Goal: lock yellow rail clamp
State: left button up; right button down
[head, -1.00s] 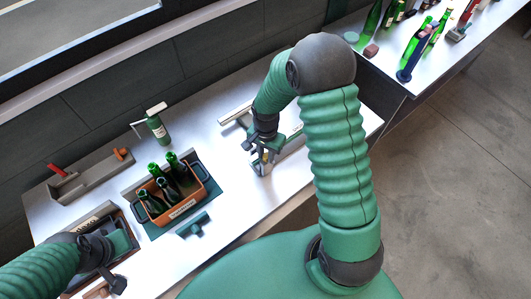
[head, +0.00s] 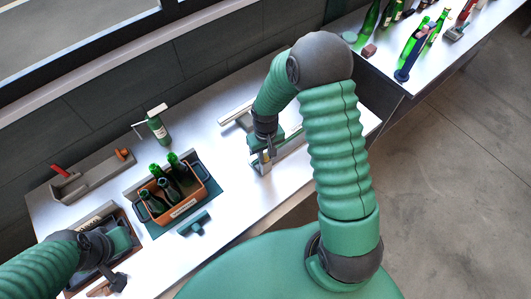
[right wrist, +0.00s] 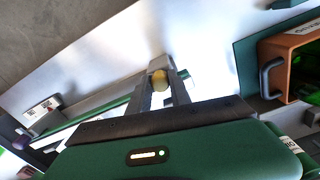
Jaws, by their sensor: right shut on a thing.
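The yellow clamp (right wrist: 159,80) shows in the right wrist view as a small rounded yellow piece between my fingertips. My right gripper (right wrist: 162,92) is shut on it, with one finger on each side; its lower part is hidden. In the head view my right gripper (head: 263,158) is low over the rail (head: 288,147) at the right part of the bench, and the clamp is too small or hidden to make out there. My left gripper (head: 115,280) is at the front left, over a tray, and its jaws are too unclear to read.
An orange-brown crate of green bottles (head: 182,208) stands mid-bench on a green mat. A grey holder (head: 85,182) with a red handle is at the left. A green-handled tool (head: 193,224) lies in front. Bench between crate and rail is clear.

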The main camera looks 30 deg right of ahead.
jog(key=n, duration=0.2)
jog(key=n+p, duration=0.1)
jog(key=n, duration=0.2)
jog(key=shift+w+d+r+n, duration=0.1)
jog(key=shift+w+r+n, duration=0.15)
jog(key=shift+w+n, duration=0.1)
jog(key=n+p, duration=0.2)
jog(key=n, duration=0.2)
jog(key=n+p, duration=0.2)
jog(key=n, duration=0.4)
jog(key=n+p, duration=0.2)
jog(key=n, duration=0.2)
jog(key=shift+f+n, duration=0.1)
jog(key=shift+n, duration=0.15)
jog(key=c, duration=1.3)
grip_release()
jog(key=shift+f, duration=0.1)
jog(key=shift+o, duration=0.6)
